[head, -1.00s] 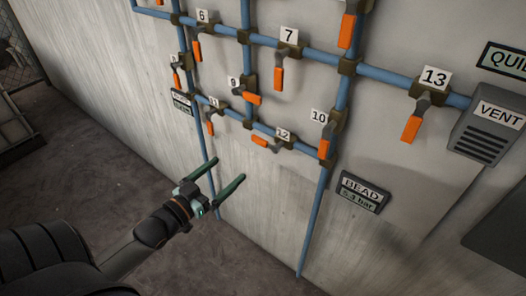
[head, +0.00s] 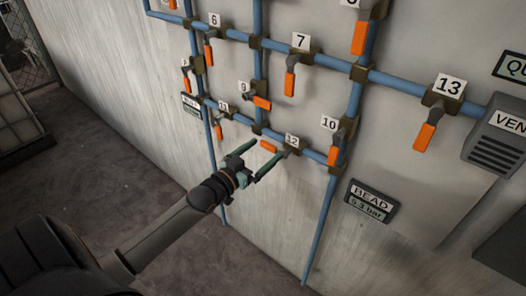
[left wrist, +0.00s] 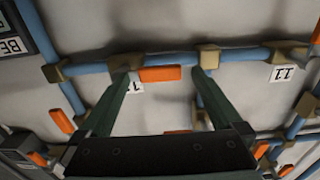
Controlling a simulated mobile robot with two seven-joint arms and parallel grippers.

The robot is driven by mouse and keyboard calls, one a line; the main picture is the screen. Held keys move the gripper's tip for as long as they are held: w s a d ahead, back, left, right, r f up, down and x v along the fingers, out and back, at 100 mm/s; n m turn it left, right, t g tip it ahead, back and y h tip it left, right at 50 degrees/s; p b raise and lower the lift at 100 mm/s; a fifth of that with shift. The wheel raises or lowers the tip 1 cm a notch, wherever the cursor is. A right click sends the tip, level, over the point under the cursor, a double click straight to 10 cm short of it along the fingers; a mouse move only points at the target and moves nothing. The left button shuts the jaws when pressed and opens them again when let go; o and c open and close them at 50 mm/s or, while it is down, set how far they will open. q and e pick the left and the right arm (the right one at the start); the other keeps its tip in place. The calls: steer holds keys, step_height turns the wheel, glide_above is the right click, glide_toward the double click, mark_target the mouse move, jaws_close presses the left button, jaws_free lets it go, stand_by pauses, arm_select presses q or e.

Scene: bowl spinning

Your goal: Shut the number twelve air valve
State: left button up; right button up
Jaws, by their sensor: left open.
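In the left wrist view, which is upside down, the orange handle (left wrist: 160,74) lies roughly alongside the pipe between my finger ends, and the label is partly hidden by a finger. My left gripper (head: 265,149) is open, with one finger on each side of the handle; I cannot tell whether either touches it. It also shows in the left wrist view (left wrist: 165,80). My right gripper is in neither view.
Valve 11 (head: 218,131) hangs to the left, valve 9 (head: 262,103) above and valve 10 (head: 335,153) to the right, all with orange handles close by. A "BEAD" gauge (head: 372,201) is lower right.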

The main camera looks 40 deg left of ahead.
arm_select(q)
steer(key=shift+w, duration=0.25)
steer(key=shift+c, duration=0.2)
jaws_close()
stand_by(0.6)
